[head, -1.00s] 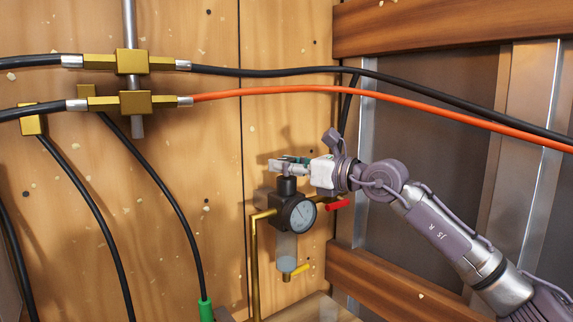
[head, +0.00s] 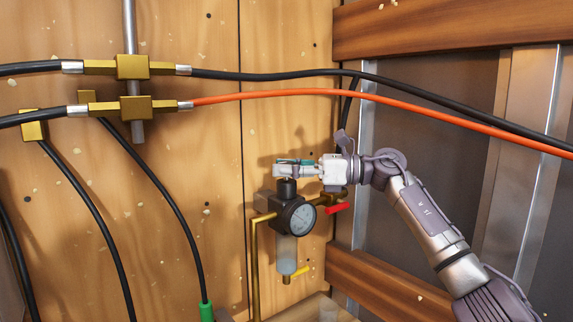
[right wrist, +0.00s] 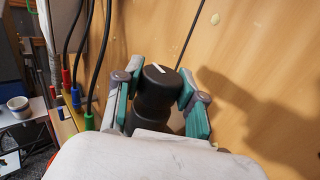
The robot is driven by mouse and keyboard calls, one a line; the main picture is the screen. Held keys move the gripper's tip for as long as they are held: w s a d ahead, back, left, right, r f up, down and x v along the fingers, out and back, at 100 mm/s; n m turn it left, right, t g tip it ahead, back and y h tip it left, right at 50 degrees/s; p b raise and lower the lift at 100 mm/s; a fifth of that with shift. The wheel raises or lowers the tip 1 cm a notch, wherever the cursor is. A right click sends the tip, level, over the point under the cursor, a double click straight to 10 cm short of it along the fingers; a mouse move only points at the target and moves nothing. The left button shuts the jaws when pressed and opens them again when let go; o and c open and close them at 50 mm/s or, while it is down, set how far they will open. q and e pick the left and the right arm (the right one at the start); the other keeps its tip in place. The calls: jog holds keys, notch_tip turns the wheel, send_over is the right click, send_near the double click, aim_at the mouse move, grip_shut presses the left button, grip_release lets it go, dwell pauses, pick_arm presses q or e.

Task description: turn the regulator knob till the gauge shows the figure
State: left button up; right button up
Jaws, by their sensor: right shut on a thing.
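The black regulator knob (head: 287,187) sits on top of the regulator body on the wooden wall. In the right wrist view the knob (right wrist: 160,84) has a white mark on its top and stands between the two fingers. My right gripper (head: 284,170) is shut on the knob, reaching in from the right. The same gripper (right wrist: 158,98) shows its green-padded fingers on both sides of the knob. The round gauge (head: 300,218) faces forward below the knob; its figures are too small to read. My left gripper is not in view.
A red lever (head: 338,208) is just right of the gauge, and a clear bowl (head: 286,255) with a yellow valve (head: 301,271) hangs below. A brass pipe (head: 254,265) runs down the left. Orange and black hoses (head: 330,91) cross above.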

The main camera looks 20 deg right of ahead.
jog(key=o, duration=1.2)
jog(key=shift+c, duration=0.2)
jog(key=v, duration=1.2)
jog(key=shift+w, duration=0.1)
jog(key=shift+f, duration=0.15)
